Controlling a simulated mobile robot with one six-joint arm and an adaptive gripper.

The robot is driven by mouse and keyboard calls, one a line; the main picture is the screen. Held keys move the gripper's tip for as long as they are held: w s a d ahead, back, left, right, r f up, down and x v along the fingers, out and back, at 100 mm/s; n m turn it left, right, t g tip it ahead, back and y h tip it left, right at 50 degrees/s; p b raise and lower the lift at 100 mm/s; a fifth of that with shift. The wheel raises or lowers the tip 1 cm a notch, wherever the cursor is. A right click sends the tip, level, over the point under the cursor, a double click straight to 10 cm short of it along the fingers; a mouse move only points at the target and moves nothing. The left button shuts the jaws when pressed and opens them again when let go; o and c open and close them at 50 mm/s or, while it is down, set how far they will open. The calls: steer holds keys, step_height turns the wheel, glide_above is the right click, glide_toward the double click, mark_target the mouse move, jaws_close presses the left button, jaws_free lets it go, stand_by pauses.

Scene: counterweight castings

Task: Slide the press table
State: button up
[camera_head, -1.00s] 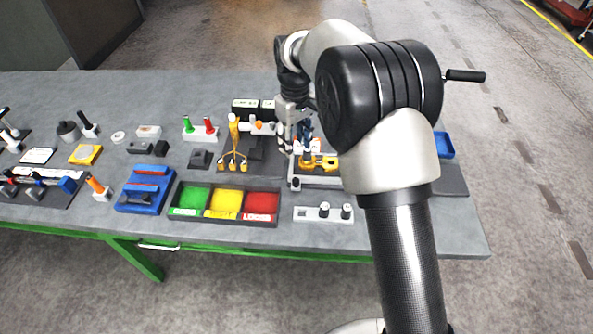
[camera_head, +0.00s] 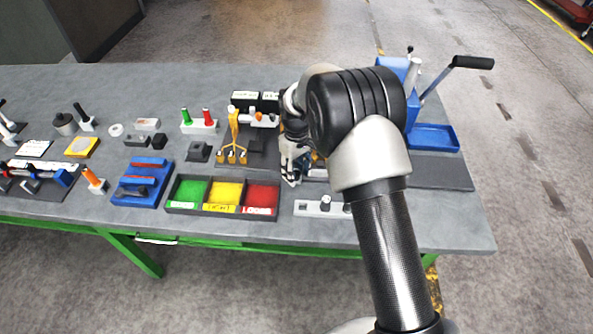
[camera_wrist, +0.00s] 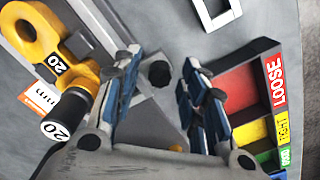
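My gripper (camera_head: 292,172) is low over the bench, just right of the tray of coloured bins. In the wrist view my gripper (camera_wrist: 160,68) is open, its blue-padded fingers apart. A round black knob (camera_wrist: 159,74) shows in the gap between the fingers, by a grey metal bar (camera_wrist: 98,22); I cannot tell if it belongs to the press table. A blue press (camera_head: 410,118) with a black-gripped lever (camera_head: 472,62) stands at the bench's right, beside a blue tray (camera_head: 433,138). The arm hides part of that area. No press table can be clearly made out.
The bin tray (camera_head: 222,211) is close beside the gripper. Bare bench lies at front right.

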jaws_close()
stand_by(0.5)
